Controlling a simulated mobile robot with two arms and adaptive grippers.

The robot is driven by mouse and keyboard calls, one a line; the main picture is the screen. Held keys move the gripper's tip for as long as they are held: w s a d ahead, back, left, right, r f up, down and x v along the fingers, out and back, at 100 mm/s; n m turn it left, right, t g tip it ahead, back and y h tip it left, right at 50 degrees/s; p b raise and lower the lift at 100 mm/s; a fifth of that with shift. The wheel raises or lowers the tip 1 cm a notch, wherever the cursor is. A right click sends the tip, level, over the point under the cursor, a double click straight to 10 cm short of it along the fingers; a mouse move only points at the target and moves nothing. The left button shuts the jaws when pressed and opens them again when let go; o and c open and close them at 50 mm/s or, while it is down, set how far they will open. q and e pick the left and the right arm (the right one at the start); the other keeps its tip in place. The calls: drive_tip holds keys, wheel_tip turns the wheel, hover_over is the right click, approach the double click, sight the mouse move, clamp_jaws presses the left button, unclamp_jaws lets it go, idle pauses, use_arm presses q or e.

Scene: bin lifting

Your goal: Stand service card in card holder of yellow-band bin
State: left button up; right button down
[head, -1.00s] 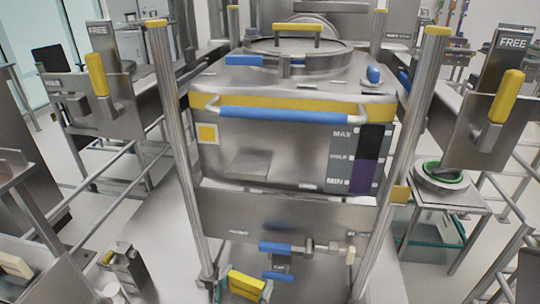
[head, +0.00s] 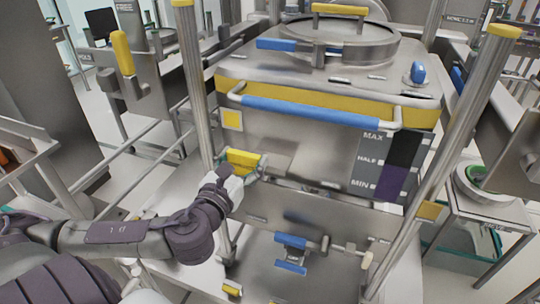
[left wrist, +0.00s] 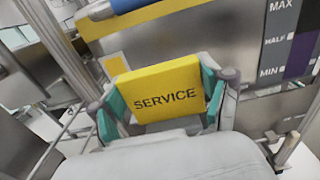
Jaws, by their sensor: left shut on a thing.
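The yellow service card (head: 243,160) is gripped in my left gripper (head: 245,167), held upright but tilted in front of the bin's lower left face. In the left wrist view the card (left wrist: 165,90) shows "SERVICE", with teal finger pads at both side edges. The steel bin (head: 310,140) has a yellow band (head: 325,100) and a blue handle bar. My right gripper is not in view.
Steel posts (head: 195,90) stand left and right of the bin. A level scale with MAX, HALF and MIN (head: 385,165) is at its right. A valve with blue levers (head: 290,250) sits below. A yellow square label (head: 232,119) is above the card.

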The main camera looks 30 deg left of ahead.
use_arm(q)
drive_tip(key=w, duration=0.3)
drive_tip(key=p, duration=0.4)
hover_over(274, 138)
drive_tip(key=s, duration=0.3)
drive_tip(key=shift+s+d+r, duration=0.2)
drive_tip(key=shift+d, duration=0.2)
wheel_tip(274, 138, down, 3)
drive_tip(key=shift+r+b, duration=0.15)
drive_tip(key=shift+b, duration=0.15)
wheel_tip(274, 138, down, 4)
drive_tip(key=shift+s+r, duration=0.1)
drive_tip(key=shift+f+p, duration=0.25)
drive_tip(key=shift+p, duration=0.05)
drive_tip(key=shift+w+f, duration=0.2)
drive_tip(key=shift+w, duration=0.05)
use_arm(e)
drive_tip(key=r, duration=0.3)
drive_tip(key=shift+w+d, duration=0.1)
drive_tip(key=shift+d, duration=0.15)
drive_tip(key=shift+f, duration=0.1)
use_arm(q)
drive_tip(key=o, duration=1.2)
drive_tip(key=shift+c, duration=0.2)
